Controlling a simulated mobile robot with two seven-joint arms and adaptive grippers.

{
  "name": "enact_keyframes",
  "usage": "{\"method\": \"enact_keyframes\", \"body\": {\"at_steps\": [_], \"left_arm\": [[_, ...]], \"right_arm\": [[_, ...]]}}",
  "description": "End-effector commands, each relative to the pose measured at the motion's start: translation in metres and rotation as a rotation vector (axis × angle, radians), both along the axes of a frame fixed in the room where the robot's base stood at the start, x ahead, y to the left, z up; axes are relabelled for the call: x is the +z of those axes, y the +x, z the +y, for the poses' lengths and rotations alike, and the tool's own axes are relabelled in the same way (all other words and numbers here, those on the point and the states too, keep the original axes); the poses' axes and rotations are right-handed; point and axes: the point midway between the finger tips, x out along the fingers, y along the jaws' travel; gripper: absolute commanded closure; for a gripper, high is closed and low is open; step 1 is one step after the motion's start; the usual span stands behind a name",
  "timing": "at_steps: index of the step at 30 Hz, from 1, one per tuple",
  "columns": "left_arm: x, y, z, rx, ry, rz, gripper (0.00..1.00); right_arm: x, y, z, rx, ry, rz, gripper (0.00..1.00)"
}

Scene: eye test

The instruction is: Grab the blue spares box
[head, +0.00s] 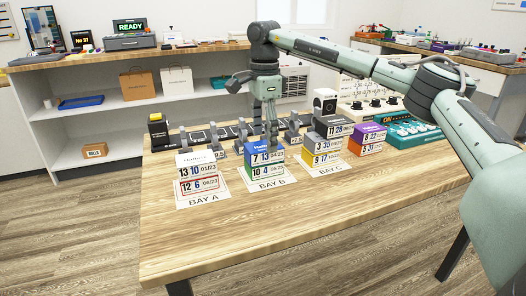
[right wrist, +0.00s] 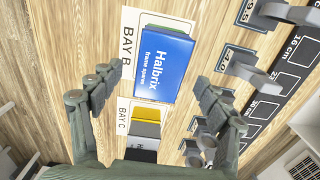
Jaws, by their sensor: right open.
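The blue spares box (head: 261,147) is the top box of the stack on the BAY B sheet, resting on a green box (head: 262,171). In the right wrist view its blue top (right wrist: 165,62) reads "Halbrix frame spares". My right gripper (head: 271,138) points down at this stack, its fingers partly overlapping the box in the head view. In the right wrist view my right gripper (right wrist: 157,82) is open and empty, its fingertips spread on either side of the box's near end. I cannot tell the exact height of the fingertips over it. My left gripper is not in view.
A white-topped stack (head: 196,157) stands on BAY A at the left. On BAY C a grey-topped stack (head: 331,126) stands close at the right, with a purple box (head: 369,128) beyond. Grey brackets (head: 221,147) line the back. The table's front (head: 300,215) is clear.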

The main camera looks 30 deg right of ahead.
Motion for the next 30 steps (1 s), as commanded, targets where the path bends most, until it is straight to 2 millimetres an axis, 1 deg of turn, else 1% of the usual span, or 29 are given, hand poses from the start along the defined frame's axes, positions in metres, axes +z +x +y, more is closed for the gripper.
{"method": "enact_keyframes", "body": {"at_steps": [1, 3, 6, 9, 14, 27, 28, 30], "left_arm": [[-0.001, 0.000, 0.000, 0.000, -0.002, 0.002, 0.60], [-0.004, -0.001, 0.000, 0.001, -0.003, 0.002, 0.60], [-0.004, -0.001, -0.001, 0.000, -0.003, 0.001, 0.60], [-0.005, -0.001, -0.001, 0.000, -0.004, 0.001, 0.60], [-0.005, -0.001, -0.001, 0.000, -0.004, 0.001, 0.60], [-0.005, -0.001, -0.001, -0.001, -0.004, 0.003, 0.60], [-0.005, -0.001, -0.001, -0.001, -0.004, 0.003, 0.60], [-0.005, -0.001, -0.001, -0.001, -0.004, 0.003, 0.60]], "right_arm": [[-0.009, -0.001, 0.001, 0.000, -0.001, 0.003, 0.24], [-0.018, -0.001, 0.001, -0.001, 0.000, 0.002, 0.24], [-0.027, -0.001, 0.000, -0.002, -0.001, 0.001, 0.24], [-0.030, -0.001, 0.001, -0.002, 0.000, 0.000, 0.24], [-0.030, -0.001, 0.001, -0.002, 0.000, 0.000, 0.24], [-0.030, -0.001, 0.001, -0.001, 0.000, 0.000, 0.79], [-0.029, -0.001, 0.001, -0.001, 0.001, -0.001, 0.80], [-0.029, 0.000, 0.001, -0.001, 0.001, -0.001, 0.81]]}}
